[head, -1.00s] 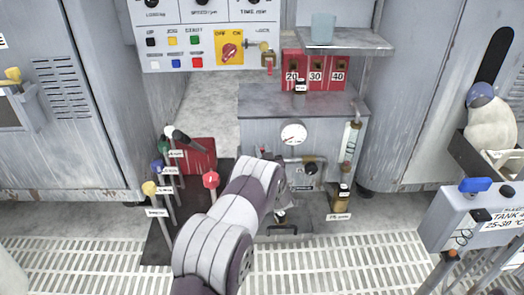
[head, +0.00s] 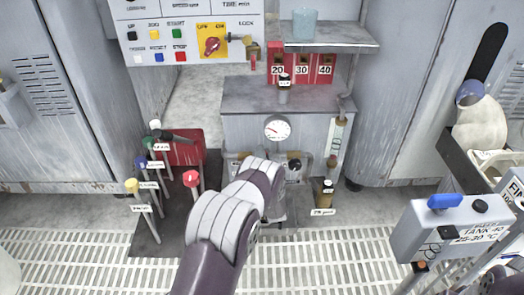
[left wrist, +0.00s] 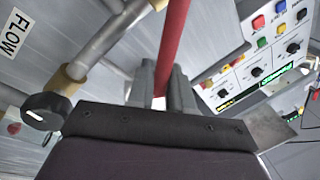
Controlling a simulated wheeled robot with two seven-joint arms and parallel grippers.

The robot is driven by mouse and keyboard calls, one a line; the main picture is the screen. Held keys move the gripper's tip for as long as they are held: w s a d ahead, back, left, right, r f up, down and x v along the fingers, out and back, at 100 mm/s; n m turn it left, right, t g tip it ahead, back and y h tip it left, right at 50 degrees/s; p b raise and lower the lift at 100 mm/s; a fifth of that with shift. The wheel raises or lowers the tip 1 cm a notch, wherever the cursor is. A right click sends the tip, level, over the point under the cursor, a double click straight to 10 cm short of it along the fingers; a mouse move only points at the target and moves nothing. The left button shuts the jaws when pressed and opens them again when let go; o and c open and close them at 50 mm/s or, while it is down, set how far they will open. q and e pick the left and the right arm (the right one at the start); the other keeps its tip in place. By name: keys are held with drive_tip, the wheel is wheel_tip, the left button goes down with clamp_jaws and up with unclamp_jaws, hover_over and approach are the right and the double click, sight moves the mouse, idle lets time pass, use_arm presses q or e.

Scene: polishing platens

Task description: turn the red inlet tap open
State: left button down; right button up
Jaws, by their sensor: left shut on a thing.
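In the left wrist view my left gripper (left wrist: 165,80) is shut on a red bar (left wrist: 173,35), taken to be the handle of the red inlet tap. The bar stands between the two grey fingers and runs up out of the picture. In the head view my left forearm and wrist cover the front of the grey cabinet (head: 235,128) below its round gauge (head: 278,128). They hide the fingers and the red handle there.
Several levers stand at the left, one with a red knob (head: 191,179) close to my arm. A small dark bottle (head: 326,194) stands right of it. A control box with a blue handle (head: 445,202) is at the right. The wrist view shows a FLOW label (left wrist: 16,33) and a black knob (left wrist: 47,111).

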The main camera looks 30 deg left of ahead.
use_arm(q)
wheel_tip(320, 180, down, 6)
drive_tip(key=w+d+m+t+h+b, duration=0.1)
drive_tip(key=m+t+h+b, duration=0.1)
drive_tip(key=m, duration=0.8)
drive_tip(key=shift+d, duration=0.4)
drive_tip(key=c, duration=1.2)
unclamp_jaws()
drive_tip(key=shift+r, duration=0.1)
drive_tip(key=p+v, duration=0.6)
drive_tip(key=v, duration=0.6)
drive_tip(key=shift+s+d, duration=0.2)
drive_tip(key=shift+s, duration=0.1)
